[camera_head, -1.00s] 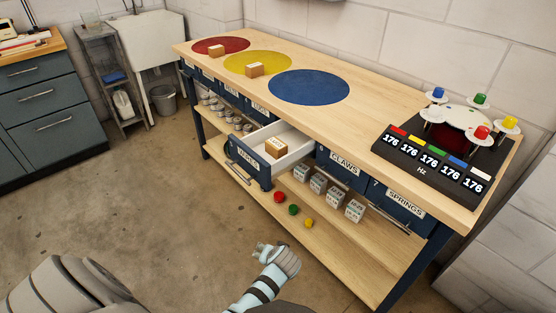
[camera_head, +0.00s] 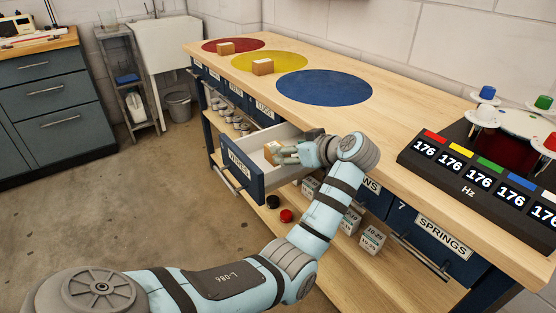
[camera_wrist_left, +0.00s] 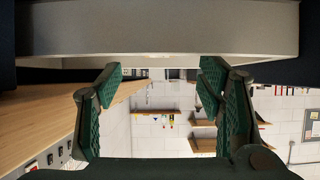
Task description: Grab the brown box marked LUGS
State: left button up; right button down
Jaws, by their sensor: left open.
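A small brown box (camera_head: 271,152) lies in the open white-lined drawer (camera_head: 243,177) of the bench; its marking is not readable. Two more brown boxes stand on the bench top, one on the red disc (camera_head: 225,48) and one on the yellow disc (camera_head: 262,67); I cannot read their markings. My left gripper (camera_head: 283,153) is at the drawer, just right of the box there, and partly covers it. In the left wrist view its green-padded fingers (camera_wrist_left: 160,105) are apart, with nothing seen between them. My right gripper is not in view.
The drawer's front panel (camera_head: 242,170) juts out from the bench. A blue disc (camera_head: 323,88) lies bare on the bench top. A frequency display (camera_head: 478,175) stands at the right. A white wall-like surface (camera_wrist_left: 160,28) spans the top of the left wrist view.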

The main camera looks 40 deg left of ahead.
pick_arm(q)
jog(key=b+x, duration=0.1)
jog(key=x, duration=0.5)
jog(key=shift+a+f+b, duration=0.1)
jog(key=shift+a+b, duration=0.05)
jog(key=shift+b, duration=0.25)
jog(key=shift+c, duration=0.4)
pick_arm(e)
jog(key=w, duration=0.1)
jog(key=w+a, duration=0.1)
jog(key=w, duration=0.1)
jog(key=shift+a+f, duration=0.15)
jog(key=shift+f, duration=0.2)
pick_arm(q)
jog(key=c, duration=1.2)
jog(key=shift+r, duration=0.2)
